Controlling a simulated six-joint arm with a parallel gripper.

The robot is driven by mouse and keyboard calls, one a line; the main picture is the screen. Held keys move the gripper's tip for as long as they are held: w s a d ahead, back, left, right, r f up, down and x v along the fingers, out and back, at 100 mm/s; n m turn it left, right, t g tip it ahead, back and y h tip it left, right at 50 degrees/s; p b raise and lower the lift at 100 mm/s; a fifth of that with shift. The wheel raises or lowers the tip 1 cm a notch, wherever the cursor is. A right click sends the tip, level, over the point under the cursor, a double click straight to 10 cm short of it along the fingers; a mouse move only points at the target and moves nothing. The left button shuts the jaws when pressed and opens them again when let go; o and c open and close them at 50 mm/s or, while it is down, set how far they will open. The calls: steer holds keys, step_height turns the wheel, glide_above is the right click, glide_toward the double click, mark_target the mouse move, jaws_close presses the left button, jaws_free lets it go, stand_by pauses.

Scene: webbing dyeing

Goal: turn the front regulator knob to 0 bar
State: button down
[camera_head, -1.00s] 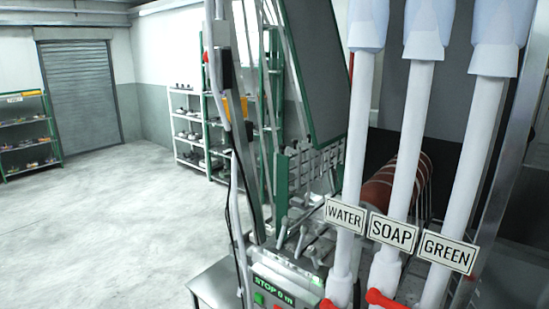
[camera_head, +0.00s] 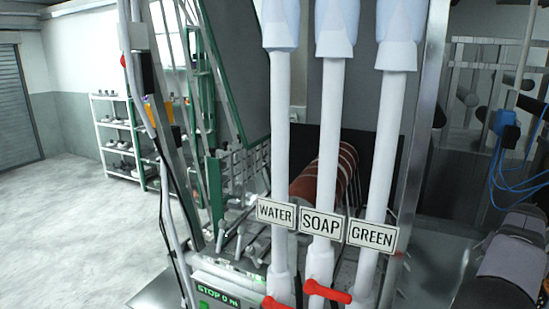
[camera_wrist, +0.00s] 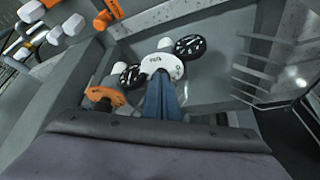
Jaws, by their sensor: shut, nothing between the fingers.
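In the wrist view my gripper (camera_wrist: 163,84) is shut and empty, its blue fingers close together and pointing away from the camera. A white rounded plate (camera_wrist: 150,70) with small dark lettering shows just beyond the fingertips; whether they touch it I cannot tell. A black slotted wheel (camera_wrist: 187,46) is to the upper right of the tips and another (camera_wrist: 132,77) to their left. White rounded caps are beside the wheels. I cannot tell which part, if any, is the front regulator knob, and no bar scale is readable. The head view does not show my gripper.
An orange handle (camera_wrist: 104,96) sits left of the fingers in the wrist view. In the head view, white pipes labelled WATER (camera_head: 276,213), SOAP (camera_head: 321,223) and GREEN (camera_head: 371,235) have red handles (camera_head: 327,291) below. Blue cables (camera_head: 510,165) hang at the right.

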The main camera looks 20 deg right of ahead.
steer(key=shift+a+r+p, duration=0.1)
steer(key=shift+r+p, duration=0.7)
steer(key=shift+r, duration=2.05)
